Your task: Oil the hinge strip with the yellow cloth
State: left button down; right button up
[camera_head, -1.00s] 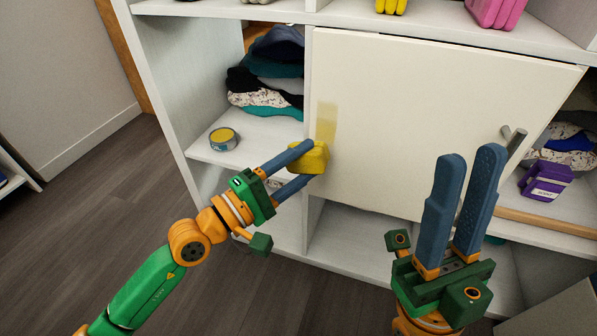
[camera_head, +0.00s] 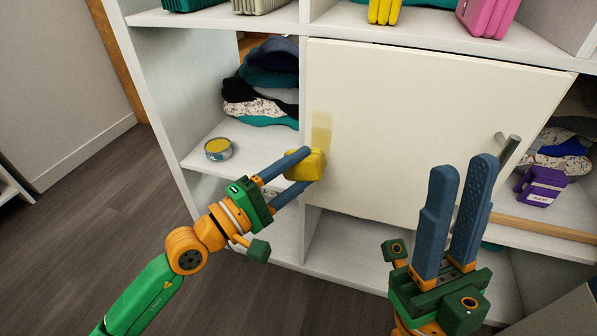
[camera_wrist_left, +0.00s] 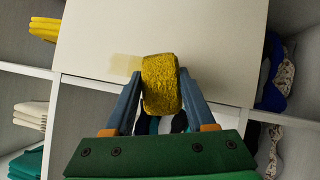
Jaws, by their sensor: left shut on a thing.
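The yellow cloth (camera_head: 308,168), a compact rough-surfaced block, is held between the fingertips of my left gripper (camera_head: 297,167). It also shows between the fingers in the left wrist view (camera_wrist_left: 161,85). The cloth is at the left edge of the cream cabinet door (camera_head: 410,130); the exact contact is hidden. A pale yellow film (camera_head: 322,129) runs down the hinge strip along that edge, ending at the cloth's top. It also shows left of the cloth in the wrist view (camera_wrist_left: 125,65). My right gripper (camera_head: 462,163) is empty, with a gap between its fingers, in front of the door's lower right.
A round tin with yellow contents (camera_head: 218,149) stands on the left shelf, below folded clothes (camera_head: 265,80). The door handle (camera_head: 507,148) sticks out at the right. A purple box (camera_head: 541,186) and a wooden rod (camera_head: 535,226) are on the right. The lower shelf (camera_head: 350,245) is mostly clear.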

pick_arm(q)
jog(key=shift+w+d+b, duration=0.25)
jog(key=shift+w+b, duration=0.15)
jog(key=shift+w, duration=0.3)
